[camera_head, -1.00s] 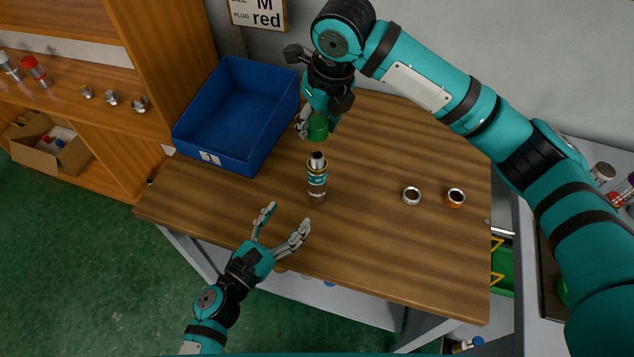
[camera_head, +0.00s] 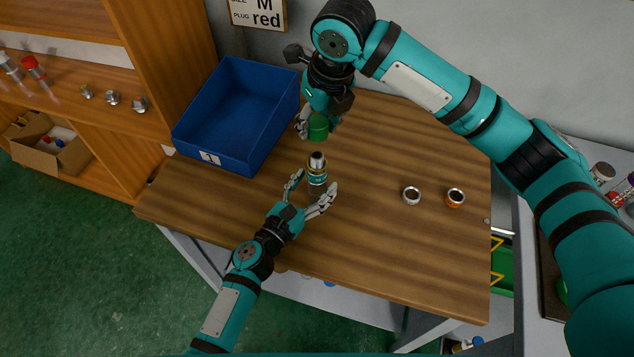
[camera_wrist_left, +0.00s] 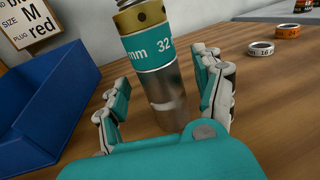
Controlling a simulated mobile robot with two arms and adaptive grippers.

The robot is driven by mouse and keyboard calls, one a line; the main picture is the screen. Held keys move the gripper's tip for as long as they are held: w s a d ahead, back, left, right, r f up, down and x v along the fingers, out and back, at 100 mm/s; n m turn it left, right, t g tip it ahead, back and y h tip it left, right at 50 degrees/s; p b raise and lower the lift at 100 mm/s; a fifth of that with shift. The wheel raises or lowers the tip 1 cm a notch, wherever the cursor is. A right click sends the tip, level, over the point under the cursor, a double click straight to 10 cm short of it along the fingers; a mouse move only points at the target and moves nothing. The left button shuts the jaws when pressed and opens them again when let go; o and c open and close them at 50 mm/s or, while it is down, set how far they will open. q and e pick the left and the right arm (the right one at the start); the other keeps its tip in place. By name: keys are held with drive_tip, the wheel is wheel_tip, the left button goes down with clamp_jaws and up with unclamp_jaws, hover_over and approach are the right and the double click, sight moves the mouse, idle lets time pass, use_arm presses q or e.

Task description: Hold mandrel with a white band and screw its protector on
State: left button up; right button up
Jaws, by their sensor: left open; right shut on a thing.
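The mandrel (camera_head: 317,170) stands upright on the table, a metal cylinder with a threaded top. In the left wrist view the mandrel (camera_wrist_left: 150,55) shows a brass collar and a teal band with a white line and "mm 32". My left gripper (camera_head: 311,190) is open with its fingers on both sides of the mandrel's lower part; in the left wrist view its fingers (camera_wrist_left: 163,100) look apart from the metal. The protector's underside is hidden.
A blue bin (camera_head: 190,155) stands at the table's left. A sign (camera_head: 258,12) reads "M red". The table's front right is clear.

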use_arm(q)
drive_tip(key=shift+w+d, duration=0.35)
drive_tip(key=shift+w, duration=0.2)
drive_tip(key=shift+c, duration=0.3)
clamp_jaws()
